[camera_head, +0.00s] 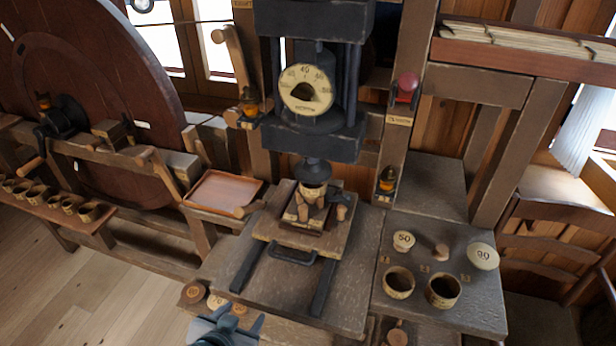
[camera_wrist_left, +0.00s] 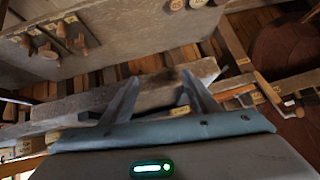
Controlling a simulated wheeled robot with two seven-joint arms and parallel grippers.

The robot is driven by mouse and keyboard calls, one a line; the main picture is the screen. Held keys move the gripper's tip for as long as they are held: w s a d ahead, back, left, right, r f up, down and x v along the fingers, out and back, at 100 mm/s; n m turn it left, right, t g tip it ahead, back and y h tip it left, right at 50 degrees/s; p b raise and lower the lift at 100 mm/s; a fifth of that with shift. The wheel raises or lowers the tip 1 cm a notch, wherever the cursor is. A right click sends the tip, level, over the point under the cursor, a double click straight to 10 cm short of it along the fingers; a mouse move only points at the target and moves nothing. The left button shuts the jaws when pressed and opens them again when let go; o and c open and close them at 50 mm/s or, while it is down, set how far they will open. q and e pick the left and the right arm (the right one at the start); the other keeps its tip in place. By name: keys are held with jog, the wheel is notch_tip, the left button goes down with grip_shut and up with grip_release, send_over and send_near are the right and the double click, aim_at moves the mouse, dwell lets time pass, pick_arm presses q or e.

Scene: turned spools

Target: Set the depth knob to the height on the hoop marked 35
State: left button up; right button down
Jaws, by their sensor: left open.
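The depth dial (camera_head: 306,88) is a round cream face with numbers around its rim, mounted on the dark press. A dark shape, perhaps its knob, fills its middle; the exact setting is too small to read. Two open wooden hoops stand on the right bench, one on the left (camera_head: 398,282) and one on the right (camera_head: 443,290); I cannot read a 35 on either. My left gripper (camera_head: 230,316) is open and empty at the bottom of the head view, low before the bench front and far from the dial. Its spread fingers show in the left wrist view (camera_wrist_left: 161,84). My right gripper is not in view.
Discs marked 50 (camera_head: 403,241) and 90 (camera_head: 482,256) are on the right bench. A press sled with a black handle (camera_head: 292,255) stands centrally. A wooden tray (camera_head: 222,190) is left of it.

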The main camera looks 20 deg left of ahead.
pick_arm(q)
jog(key=w+r+t, duration=0.1)
jog(key=r, duration=0.1)
jog(key=w+r+t, duration=0.1)
jog(key=w+r, duration=0.1)
jog(key=r, duration=0.1)
jog(key=w+r+t, duration=0.1)
jog(key=w+r, duration=0.1)
jog(key=r, duration=0.1)
jog(key=shift+w+a+r, duration=0.1)
jog(key=shift+a, duration=0.05)
jog(key=w+d+r+t+h, duration=0.1)
jog(key=r+t, duration=0.2)
jog(key=r, duration=0.5)
jog(key=w+d+r+m+t+h, duration=0.1)
jog(key=w+d+r+t, duration=0.1)
jog(key=r, duration=0.7)
jog(key=w+d+r+m+t+h, duration=0.1)
jog(key=r+t, duration=0.3)
jog(key=r, duration=0.4)
jog(key=shift+w+d+r+t+h, duration=0.4)
jog(key=shift+w+d+h, duration=0.1)
jog(key=shift+w, duration=0.2)
jog(key=shift+w, duration=0.2)
